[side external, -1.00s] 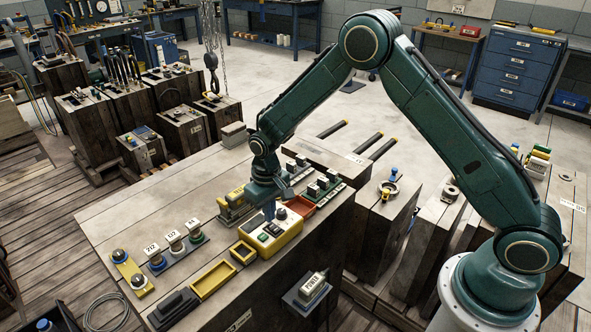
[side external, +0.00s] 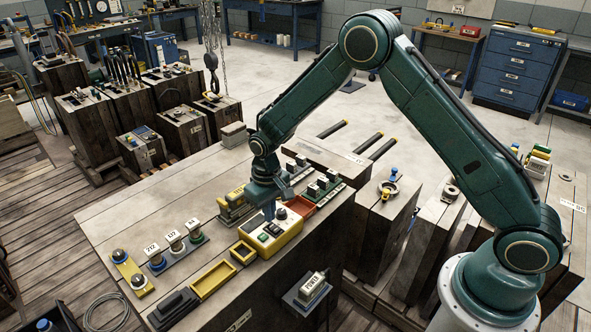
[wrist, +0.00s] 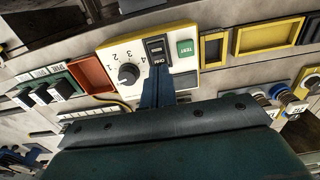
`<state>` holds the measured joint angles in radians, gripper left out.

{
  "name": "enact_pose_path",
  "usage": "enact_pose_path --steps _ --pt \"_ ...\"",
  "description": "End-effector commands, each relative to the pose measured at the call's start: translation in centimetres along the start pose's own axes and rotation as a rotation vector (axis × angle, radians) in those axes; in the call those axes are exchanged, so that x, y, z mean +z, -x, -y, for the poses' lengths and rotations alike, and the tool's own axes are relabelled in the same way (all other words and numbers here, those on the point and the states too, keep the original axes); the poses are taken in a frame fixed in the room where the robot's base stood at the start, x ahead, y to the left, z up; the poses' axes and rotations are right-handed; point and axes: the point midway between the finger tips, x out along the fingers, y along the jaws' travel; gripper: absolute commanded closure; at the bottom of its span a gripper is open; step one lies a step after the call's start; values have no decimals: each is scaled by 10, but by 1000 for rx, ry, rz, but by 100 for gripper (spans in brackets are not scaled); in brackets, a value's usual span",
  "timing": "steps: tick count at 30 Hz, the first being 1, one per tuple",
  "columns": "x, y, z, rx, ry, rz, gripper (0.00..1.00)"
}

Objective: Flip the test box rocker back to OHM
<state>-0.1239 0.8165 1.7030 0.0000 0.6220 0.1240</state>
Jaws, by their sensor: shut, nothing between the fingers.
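The test box (side external: 283,238) is a yellow box with a pale top panel on the wooden block top; it also shows in the wrist view (wrist: 185,67). Its panel carries a black rocker (wrist: 156,49), a round black dial (wrist: 128,74) with numbers and a green TEST button (wrist: 186,48). My gripper (side external: 269,213) points down over the box, its blue fingers together and empty. In the wrist view the fingertips (wrist: 157,78) are at the rocker's near end and hide part of it. I cannot tell whether they touch it or which way it is tipped.
Yellow trays (side external: 213,281) and a row of labelled posts (side external: 174,241) stand left of the box. A red-brown tray (side external: 303,203) and dark green modules (side external: 325,183) sit close behind it. A POWER unit (side external: 311,286) is mounted lower in front.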

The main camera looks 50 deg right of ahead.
Motion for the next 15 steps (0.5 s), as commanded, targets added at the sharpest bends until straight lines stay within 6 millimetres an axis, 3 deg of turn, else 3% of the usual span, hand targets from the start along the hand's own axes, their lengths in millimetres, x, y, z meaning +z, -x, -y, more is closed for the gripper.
enact_pose_path --steps 15 --pt "0 -5 0 0 0 0 100"
